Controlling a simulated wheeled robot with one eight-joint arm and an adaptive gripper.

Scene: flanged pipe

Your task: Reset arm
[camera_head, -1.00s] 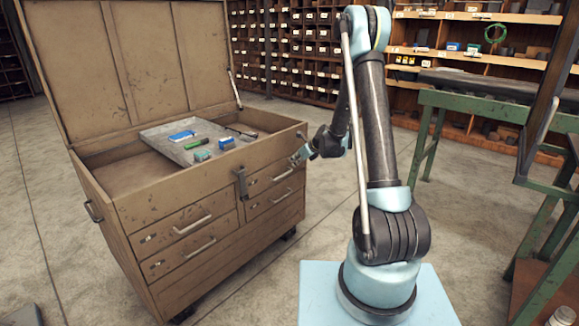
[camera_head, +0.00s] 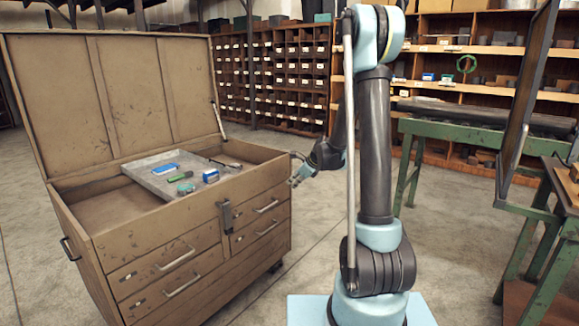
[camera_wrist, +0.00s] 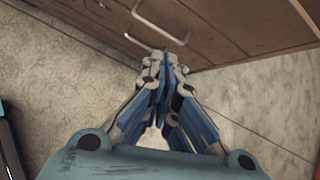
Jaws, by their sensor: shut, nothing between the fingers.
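My gripper (camera_head: 297,177) is at the right side of the brown tool chest (camera_head: 205,238), close to its front right corner in the head view. In the wrist view my gripper (camera_wrist: 163,62) has its fingers together with nothing between them. It points toward the chest's brown drawer front (camera_wrist: 230,25), where metal handles show just past the fingertips. I cannot tell whether the fingertips touch the chest. My arm rises from its base and bends down to the left toward the chest.
The chest's lid (camera_head: 120,95) stands open. A grey tray (camera_head: 150,180) inside holds several small items. A green roller stand (camera_head: 410,150) is at the right. Shelves (camera_head: 460,90) and a drawer cabinet (camera_head: 265,75) stand behind. Concrete floor is free between chest and shelves.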

